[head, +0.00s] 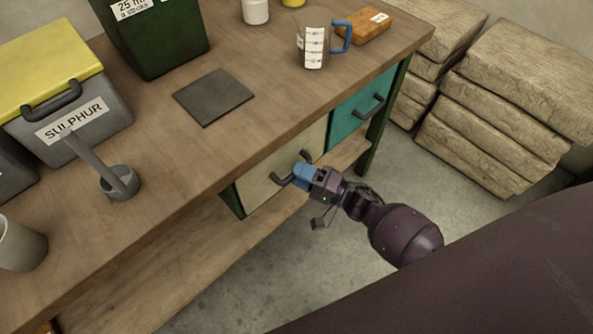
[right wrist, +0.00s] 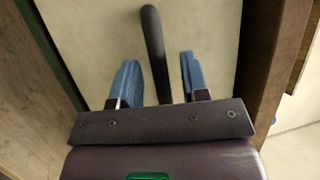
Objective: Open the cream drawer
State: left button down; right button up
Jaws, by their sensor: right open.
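The cream drawer (head: 262,186) is under the wooden bench top, left of a teal drawer, and looks shut. It has a dark bar handle (head: 280,180). My right gripper (head: 301,172) is at this handle, with blue fingertips close to the drawer front. In the right wrist view, the open blue fingers (right wrist: 158,65) stand on either side of the dark handle (right wrist: 153,45), with gaps on both sides. The cream front (right wrist: 205,30) fills the background there. I cannot tell how deep the handle lies between the fingers. My left gripper is not in view.
The teal drawer (head: 362,108) has its own handle. A lower shelf (head: 190,265) runs below. Stacked sacks (head: 510,110) stand right; floor is clear between.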

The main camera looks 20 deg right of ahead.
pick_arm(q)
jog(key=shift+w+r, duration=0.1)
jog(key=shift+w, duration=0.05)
pick_arm(e)
jog(key=shift+w+a+r, duration=0.1)
jog(key=shift+w+a, duration=0.25)
grip_shut()
